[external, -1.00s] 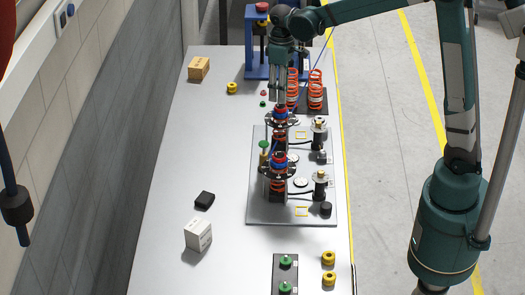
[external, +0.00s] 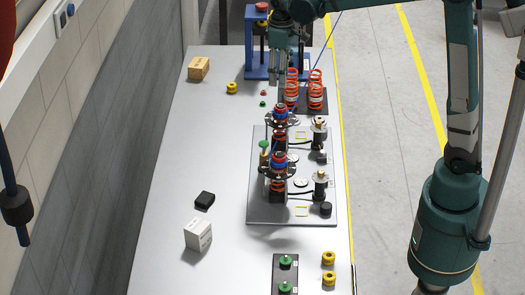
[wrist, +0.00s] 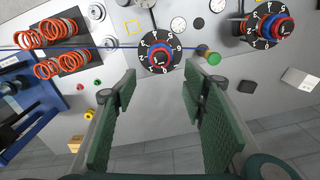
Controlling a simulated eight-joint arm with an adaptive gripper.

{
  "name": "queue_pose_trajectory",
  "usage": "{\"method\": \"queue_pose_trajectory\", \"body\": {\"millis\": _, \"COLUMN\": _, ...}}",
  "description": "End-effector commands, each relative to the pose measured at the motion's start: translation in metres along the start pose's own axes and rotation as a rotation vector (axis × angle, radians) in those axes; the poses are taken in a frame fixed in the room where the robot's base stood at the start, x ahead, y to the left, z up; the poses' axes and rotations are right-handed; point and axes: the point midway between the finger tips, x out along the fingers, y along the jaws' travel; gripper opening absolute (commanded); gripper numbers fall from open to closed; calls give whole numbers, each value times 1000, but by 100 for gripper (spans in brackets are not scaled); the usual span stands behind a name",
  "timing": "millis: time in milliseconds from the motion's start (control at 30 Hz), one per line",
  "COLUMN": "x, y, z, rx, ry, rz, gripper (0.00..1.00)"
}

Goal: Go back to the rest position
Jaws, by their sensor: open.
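My gripper (external: 286,80) hangs above the table at the back, above and behind the chassis fixture plate (external: 256,205). In the wrist view its two green finger pads (wrist: 160,115) stand wide apart with nothing between them. The far dial assembly (external: 280,113), with a blue and red top, stands upright on the plate below the gripper and apart from it. It also shows beyond the fingertips in the wrist view (wrist: 160,52). The near dial assembly (external: 278,160) stands on the same plate.
Orange springs (external: 316,96) stand on a dark base close beside the gripper. A blue press frame (external: 256,62) stands at the back. A tan box (external: 199,68), a black block (external: 204,200) and a white box (external: 198,235) lie to the left. The table's left middle is clear.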

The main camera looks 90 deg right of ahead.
Motion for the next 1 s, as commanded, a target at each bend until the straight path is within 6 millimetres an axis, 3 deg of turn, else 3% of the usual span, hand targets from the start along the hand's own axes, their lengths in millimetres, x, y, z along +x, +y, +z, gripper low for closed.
{"method": "queue_pose_trajectory", "body": {"millis": 467, "x": -3, "y": -10, "z": 6, "rx": -8, "ry": 13, "rz": 3, "gripper": 43}}
{"method": "queue_pose_trajectory", "body": {"millis": 1000, "x": -18, "y": -94, "z": 60, "rx": -67, "ry": 142, "rz": 22, "gripper": 43}}
